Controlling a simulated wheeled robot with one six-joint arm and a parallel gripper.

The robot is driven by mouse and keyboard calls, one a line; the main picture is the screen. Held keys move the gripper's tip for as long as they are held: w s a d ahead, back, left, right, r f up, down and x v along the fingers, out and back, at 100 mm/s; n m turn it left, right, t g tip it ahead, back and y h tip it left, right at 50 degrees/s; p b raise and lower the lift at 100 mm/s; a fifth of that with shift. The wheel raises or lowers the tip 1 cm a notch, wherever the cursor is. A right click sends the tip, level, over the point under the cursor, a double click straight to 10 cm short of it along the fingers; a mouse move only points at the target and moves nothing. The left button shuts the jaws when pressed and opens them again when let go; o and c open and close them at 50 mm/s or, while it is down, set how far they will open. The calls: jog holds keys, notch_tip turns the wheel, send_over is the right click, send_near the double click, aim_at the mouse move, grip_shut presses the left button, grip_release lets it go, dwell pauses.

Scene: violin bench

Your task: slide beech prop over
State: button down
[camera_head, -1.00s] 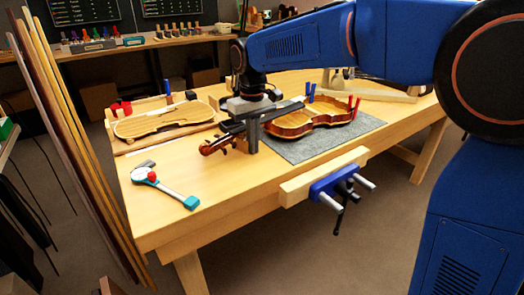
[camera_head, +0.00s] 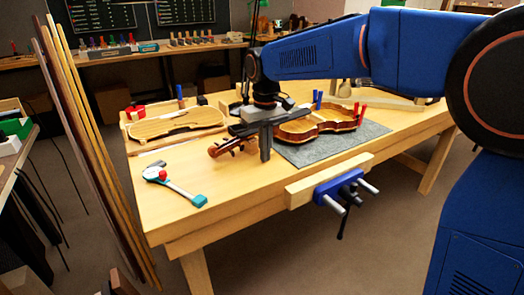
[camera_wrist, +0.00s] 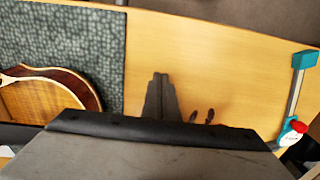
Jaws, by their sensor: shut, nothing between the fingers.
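The violin (camera_head: 318,123) lies with its body on the grey mat and its neck and scroll (camera_head: 232,146) reaching left over bare bench. No piece stands out clearly as the beech prop; if it is near the violin's neck, my gripper hides it. My gripper (camera_head: 265,156) points down beside the neck, between the scroll and the mat's left edge. Its fingers are shut and empty.
The grey mat (camera_head: 310,152) lies under the violin. A dial caliper (camera_head: 175,183) with teal ends lies at the bench's left. A violin mould (camera_head: 175,123) lies behind it. A blue vise (camera_head: 340,188) juts from the front edge. Bare bench (camera_head: 235,185) lies in front of the scroll.

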notch_tip(320, 180, up, 10)
dwell(0.5)
jog(key=shift+w, duration=0.1)
